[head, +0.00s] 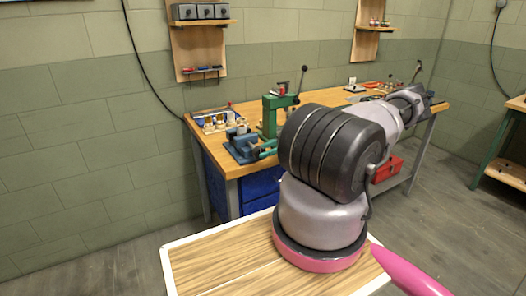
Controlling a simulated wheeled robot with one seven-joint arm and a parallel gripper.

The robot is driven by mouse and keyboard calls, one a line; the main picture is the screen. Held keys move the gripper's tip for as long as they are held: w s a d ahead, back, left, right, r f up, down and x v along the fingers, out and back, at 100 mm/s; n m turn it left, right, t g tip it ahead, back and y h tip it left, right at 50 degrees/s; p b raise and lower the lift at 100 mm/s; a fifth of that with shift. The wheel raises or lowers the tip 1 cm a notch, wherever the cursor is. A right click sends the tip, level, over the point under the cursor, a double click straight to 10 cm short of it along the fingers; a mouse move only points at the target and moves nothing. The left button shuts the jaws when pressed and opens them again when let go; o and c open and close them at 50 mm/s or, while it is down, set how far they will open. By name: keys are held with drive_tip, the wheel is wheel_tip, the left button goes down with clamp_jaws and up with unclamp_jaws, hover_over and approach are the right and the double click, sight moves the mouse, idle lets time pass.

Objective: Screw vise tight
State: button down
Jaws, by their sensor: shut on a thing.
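A small blue vise (241,147) sits at the front left corner of the wooden workbench. Its jaws are too small to tell how far they are closed. My arm rises in the foreground and reaches right over the bench. Its far part is a grey and black link near the bench's right end. I cannot make out my gripper's fingers or anything between them. No part of my arm shows touching the blue vise.
A green press (271,115) with a black lever stands right of the vise. A tray of small parts (213,120) lies left. The workbench (240,168) has blue drawers (260,185) below. A red toolbox (386,168) sits underneath. Grey floor is open at right.

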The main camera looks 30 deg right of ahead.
drive_tip(key=shift+s+a+f+y, duration=0.1)
drive_tip(key=shift+s+f+y, duration=0.2)
drive_tip(key=shift+y, duration=0.5)
drive_tip(key=c, duration=0.6)
unclamp_jaws()
drive_tip(key=shift+w, duration=0.1)
drive_tip(key=shift+r, duration=0.1)
drive_tip(key=d, duration=1.1)
drive_tip(key=shift+w+f, duration=0.2)
drive_tip(key=shift+f, duration=0.2)
